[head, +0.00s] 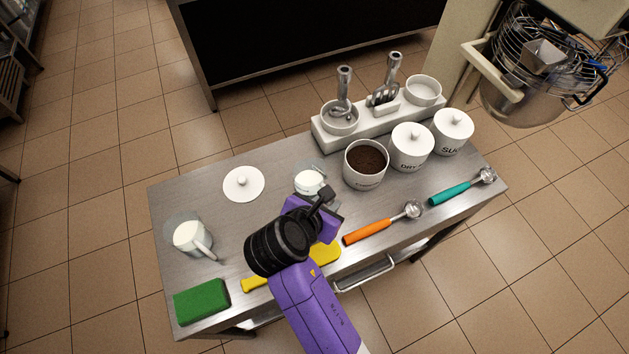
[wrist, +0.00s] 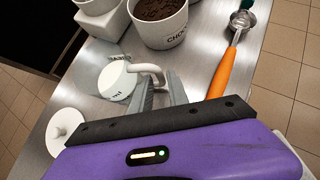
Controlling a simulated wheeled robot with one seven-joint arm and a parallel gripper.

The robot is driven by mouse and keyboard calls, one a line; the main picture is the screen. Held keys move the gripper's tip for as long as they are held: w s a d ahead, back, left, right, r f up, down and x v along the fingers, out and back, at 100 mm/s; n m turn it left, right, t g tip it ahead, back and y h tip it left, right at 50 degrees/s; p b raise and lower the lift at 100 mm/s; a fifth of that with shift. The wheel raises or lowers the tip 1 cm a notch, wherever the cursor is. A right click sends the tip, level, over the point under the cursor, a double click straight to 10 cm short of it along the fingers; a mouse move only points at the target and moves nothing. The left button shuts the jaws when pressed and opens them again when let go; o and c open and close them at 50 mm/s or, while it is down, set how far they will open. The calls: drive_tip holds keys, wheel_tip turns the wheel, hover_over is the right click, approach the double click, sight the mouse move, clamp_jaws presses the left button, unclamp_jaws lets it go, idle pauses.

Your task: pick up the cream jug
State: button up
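A small white jug (head: 308,182) stands on the steel table, just beyond my gripper (head: 322,194). In the wrist view the same jug (wrist: 116,82) shows its looped handle toward my fingers and small dark lettering I cannot read. My gripper (wrist: 161,86) is open, with a gap between its two grey fingers. The handle's end lies at the fingertips, partly between them; I cannot tell whether they touch. A second white jug (head: 188,237) with a handle stands at the table's left end. I cannot tell from lettering which jug holds cream.
A white lid (head: 243,184) lies left of the nearer jug. A chocolate tub (head: 366,166) and lidded canisters (head: 411,147) stand to the right. An orange scoop (head: 368,231), teal scoop (head: 455,190), yellow tool (head: 325,253) and green sponge (head: 201,302) lie along the front.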

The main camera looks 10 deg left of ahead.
drive_tip(key=shift+x, duration=2.7)
clamp_jaws()
drive_tip(key=shift+r, duration=0.1)
